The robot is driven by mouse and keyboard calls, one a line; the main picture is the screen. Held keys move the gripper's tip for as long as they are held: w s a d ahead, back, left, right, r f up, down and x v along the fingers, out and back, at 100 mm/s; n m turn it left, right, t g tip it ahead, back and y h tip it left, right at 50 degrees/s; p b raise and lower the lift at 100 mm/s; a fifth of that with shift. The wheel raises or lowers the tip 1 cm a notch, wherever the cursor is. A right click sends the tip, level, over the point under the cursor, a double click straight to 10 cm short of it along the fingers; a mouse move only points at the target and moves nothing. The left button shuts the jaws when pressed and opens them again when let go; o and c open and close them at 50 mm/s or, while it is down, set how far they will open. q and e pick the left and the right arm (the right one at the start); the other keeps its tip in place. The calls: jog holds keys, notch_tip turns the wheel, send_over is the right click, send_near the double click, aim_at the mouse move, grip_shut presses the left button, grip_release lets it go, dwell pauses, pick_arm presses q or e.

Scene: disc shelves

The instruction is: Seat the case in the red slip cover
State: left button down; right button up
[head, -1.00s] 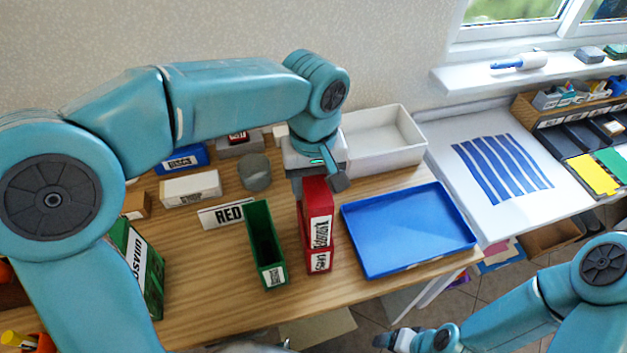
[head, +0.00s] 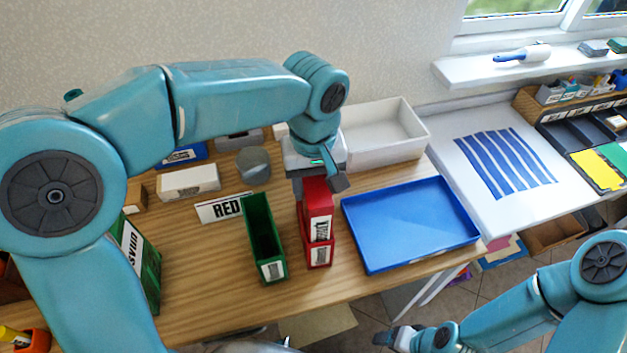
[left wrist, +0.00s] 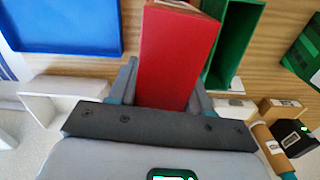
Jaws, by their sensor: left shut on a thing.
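The red case (head: 318,197) stands upright with its lower part inside the red slip cover (head: 318,258) on the wooden table. Its upper part, with a white label, rises above the cover's rim. My left gripper (head: 318,182) is shut on the top of the case from above. The left wrist view shows the red case (left wrist: 175,60) between the two fingers. How deep the case's bottom sits is hidden by the cover's walls. My right gripper (head: 392,338) is low at the front right, apart from the table objects; its jaws are too small to read.
An empty green slip cover (head: 263,245) stands just left of the red one. A blue tray (head: 408,225) lies close on the right. A white bin (head: 385,140), a RED sign (head: 220,207), a grey cylinder (head: 253,164) and a green case (head: 142,262) are around.

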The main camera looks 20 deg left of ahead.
pick_arm(q)
jog(key=shift+f+b, duration=1.45)
jog(key=shift+f, duration=0.5)
jog(key=shift+c, duration=2)
grip_release()
notch_tip(320, 180, up, 16)
jog(key=p, duration=0.2)
jog(key=shift+r+p, duration=0.25)
jog(key=shift+p, duration=0.05)
